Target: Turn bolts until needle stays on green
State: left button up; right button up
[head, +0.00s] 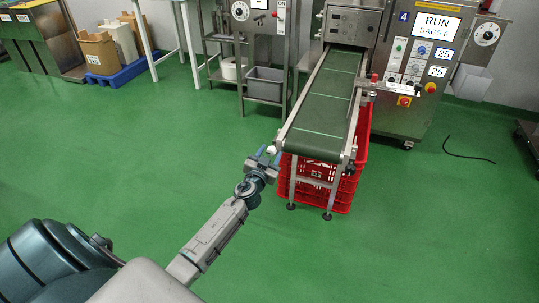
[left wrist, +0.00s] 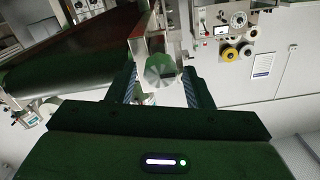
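My left gripper (head: 268,156) is at the near left corner of the conveyor (head: 322,112). A dark fitting (head: 349,168) sits at the conveyor's near right corner. A round white dial (head: 487,34) is on the machine at the right; its needle and any green zone are too small to read. My right gripper is not in view.
A red crate (head: 341,190) stands under the conveyor's near end, between its legs. The control panel (head: 411,60) reads RUN, BAGS 0. A black cable (head: 468,157) lies on the floor at the right. Green floor in front is clear.

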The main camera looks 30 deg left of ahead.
pick_arm(q)
jog(key=c, duration=0.8)
jog(key=shift+o, duration=0.2)
jog(key=shift+m, duration=0.4)
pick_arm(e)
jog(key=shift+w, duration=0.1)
pick_arm(q)
jog(key=shift+m, duration=0.3)
jog(key=shift+f+m+b, duration=0.1)
jog(key=shift+m+b, duration=0.2)
jog(key=shift+m, duration=0.9)
jog(key=m, duration=0.3)
jog(key=shift+d+m, duration=0.1)
jog(key=shift+m, duration=0.2)
jog(key=m, duration=0.2)
jog(key=shift+m, duration=0.4)
jog(key=m, duration=0.4)
jog(key=shift+f, duration=0.1)
jog(key=shift+m+p, duration=0.35)
jog(key=shift+m, duration=1.35)
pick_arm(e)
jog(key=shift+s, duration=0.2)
